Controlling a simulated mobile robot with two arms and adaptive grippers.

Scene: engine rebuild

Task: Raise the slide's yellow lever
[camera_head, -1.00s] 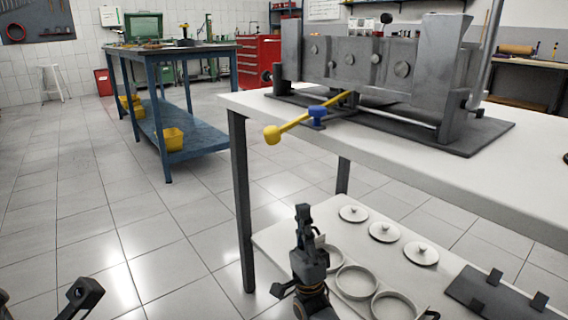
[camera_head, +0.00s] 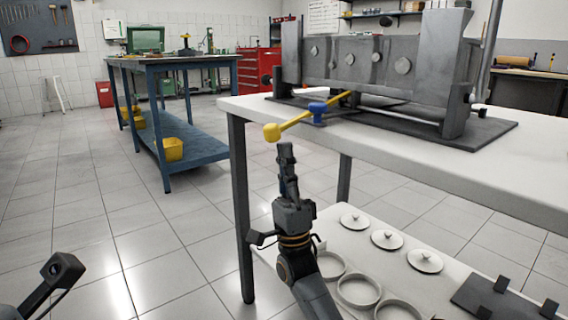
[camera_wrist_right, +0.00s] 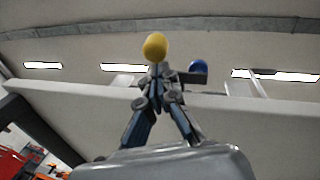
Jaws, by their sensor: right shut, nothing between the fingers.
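The yellow lever (camera_head: 290,124) sticks out from the slide (camera_head: 380,62) over the table's front left edge, its round knob at the lower outer end. My right gripper (camera_head: 285,147) points upward just below and slightly right of the knob. It is shut and empty. In the right wrist view the yellow knob (camera_wrist_right: 154,46) shows just beyond the shut fingertips (camera_wrist_right: 158,68); I cannot tell whether they touch. A blue knob (camera_head: 317,108) sits beside the lever and also shows in the wrist view (camera_wrist_right: 197,65). The fingers of my left gripper are not in view.
The white table (camera_head: 420,133) carries the slide on a dark base plate. The lower shelf (camera_head: 330,222) holds several white lids and rings and a dark plate with blocks (camera_head: 505,300). A blue workbench (camera_head: 165,62) stands behind left. The floor left of the table is clear.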

